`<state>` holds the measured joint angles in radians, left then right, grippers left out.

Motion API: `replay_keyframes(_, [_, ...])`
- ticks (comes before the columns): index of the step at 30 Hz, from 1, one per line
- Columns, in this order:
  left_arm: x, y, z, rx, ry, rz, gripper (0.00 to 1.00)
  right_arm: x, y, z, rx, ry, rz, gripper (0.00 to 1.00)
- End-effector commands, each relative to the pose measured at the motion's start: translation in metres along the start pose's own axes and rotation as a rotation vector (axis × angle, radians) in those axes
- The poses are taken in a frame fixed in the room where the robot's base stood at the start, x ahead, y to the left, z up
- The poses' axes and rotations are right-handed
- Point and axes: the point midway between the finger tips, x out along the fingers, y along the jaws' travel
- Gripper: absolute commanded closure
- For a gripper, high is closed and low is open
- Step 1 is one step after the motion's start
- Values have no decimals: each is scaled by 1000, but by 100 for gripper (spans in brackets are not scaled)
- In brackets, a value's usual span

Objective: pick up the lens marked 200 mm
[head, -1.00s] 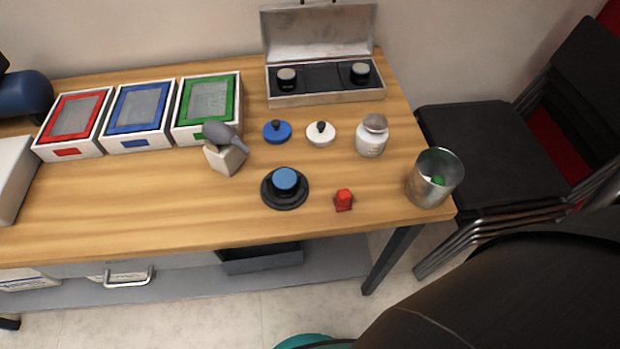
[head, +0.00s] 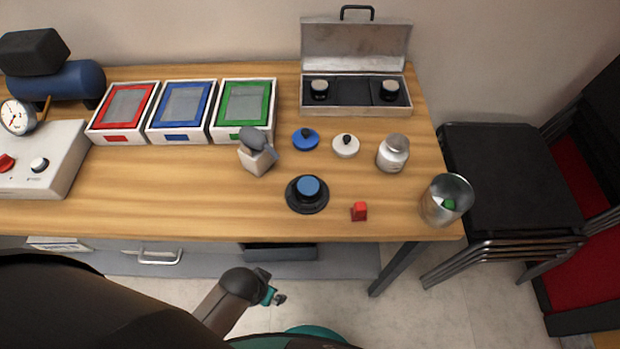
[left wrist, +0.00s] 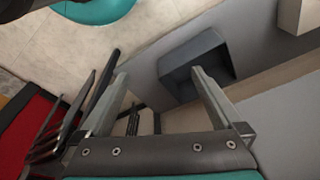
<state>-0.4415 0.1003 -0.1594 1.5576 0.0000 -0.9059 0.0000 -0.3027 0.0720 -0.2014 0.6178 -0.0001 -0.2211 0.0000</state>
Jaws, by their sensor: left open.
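An open metal case (head: 357,109) stands at the back right of the wooden table with its lid up. Two round lens-like pieces with black bodies and pale tops sit in it, a left one (head: 319,89) and a right one (head: 389,89). A dark section lies between them. No 200 mm marking is legible on either. My left gripper (left wrist: 160,75) is open and empty in the left wrist view, with both fingers spread. In the head view its arm is low in front of the table, well away from the case. My right gripper does not show.
On the table are a black disc with a blue knob (head: 307,192), a red block (head: 359,211), blue (head: 305,140) and white (head: 346,146) lids, a jar (head: 393,153), a metal cup (head: 446,199) and a blower (head: 257,155). Stacked chairs (head: 505,180) stand at right.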

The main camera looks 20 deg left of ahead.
Motion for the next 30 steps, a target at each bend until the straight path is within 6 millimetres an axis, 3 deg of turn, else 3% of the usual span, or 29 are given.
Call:
replay_keyframes(1, [-28,-1,-15,-2,15,-2,0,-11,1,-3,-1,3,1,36])
replay_keyframes(6, [-102,-4,-49,-6,46,-5,0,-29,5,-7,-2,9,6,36])
replay_keyframes(14, [-185,-2,-79,21,84,6,0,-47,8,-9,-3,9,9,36])
replay_keyframes(19, [-248,15,-114,158,140,56,0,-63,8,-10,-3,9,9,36])
replay_keyframes(24, [-268,44,-146,409,176,131,0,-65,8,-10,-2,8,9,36])
replay_keyframes(30, [-275,72,-179,742,197,187,0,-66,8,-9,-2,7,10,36])
